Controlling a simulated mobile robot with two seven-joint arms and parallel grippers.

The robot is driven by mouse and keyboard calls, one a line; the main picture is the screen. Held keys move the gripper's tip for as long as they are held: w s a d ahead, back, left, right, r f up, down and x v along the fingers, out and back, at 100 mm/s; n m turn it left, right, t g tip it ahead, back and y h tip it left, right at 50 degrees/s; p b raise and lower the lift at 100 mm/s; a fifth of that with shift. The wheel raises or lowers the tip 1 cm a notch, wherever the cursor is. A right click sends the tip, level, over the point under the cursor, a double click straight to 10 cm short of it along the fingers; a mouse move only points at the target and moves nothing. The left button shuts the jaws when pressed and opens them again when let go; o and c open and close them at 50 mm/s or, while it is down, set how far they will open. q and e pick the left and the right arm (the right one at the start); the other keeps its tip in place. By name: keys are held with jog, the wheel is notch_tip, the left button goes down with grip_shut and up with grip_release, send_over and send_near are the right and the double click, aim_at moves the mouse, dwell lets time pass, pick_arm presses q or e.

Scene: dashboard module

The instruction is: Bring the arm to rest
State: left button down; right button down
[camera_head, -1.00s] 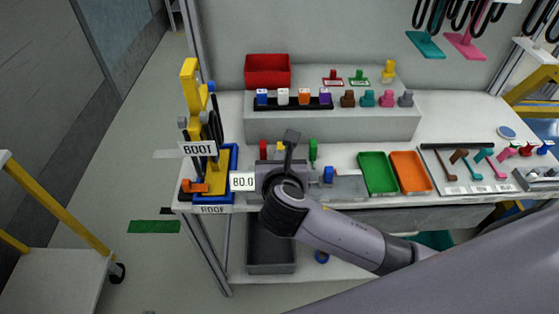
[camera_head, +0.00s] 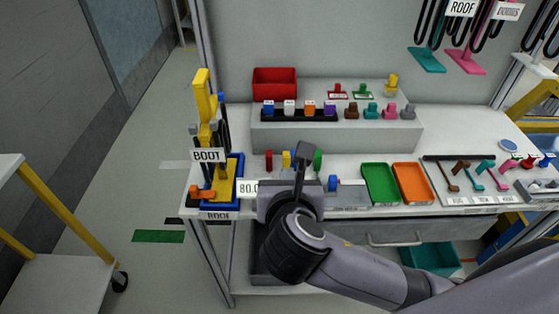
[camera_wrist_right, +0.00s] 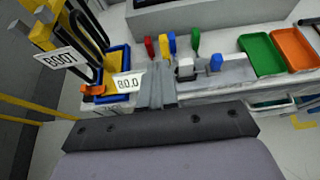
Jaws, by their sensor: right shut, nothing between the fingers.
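My right arm (camera_head: 375,275) comes in from the lower right of the head view. Its gripper (camera_wrist_right: 156,86) is shut and empty in the wrist view, with the grey fingers side by side over the front of the workbench. In the head view its body hides part of the bench front, and the fingertips cannot be made out there. Small red (camera_head: 269,160), yellow (camera_head: 286,160) and green (camera_head: 318,159) pieces stand behind it. My left gripper is not in view.
A blue tray (camera_head: 238,190) with a yellow stand (camera_head: 204,95) and a BOOT label (camera_head: 208,156) is left of the gripper. Green (camera_head: 380,184) and orange (camera_head: 413,183) trays lie to the right. A raised grey shelf (camera_head: 335,138) runs behind. Open floor (camera_head: 150,195) lies left.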

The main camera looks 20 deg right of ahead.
jog(key=s+f+m+g+y, duration=0.25)
jog(key=f+m+y, duration=0.25)
jog(key=f+m, duration=0.85)
jog(key=s+d+f+m, duration=0.7)
jog(key=s+f+m, duration=0.3)
jog(key=m, duration=0.7)
jog(key=shift+s+d+f+y, duration=0.2)
jog(key=shift+s+d+y, duration=0.1)
jog(key=shift+s+y, duration=0.1)
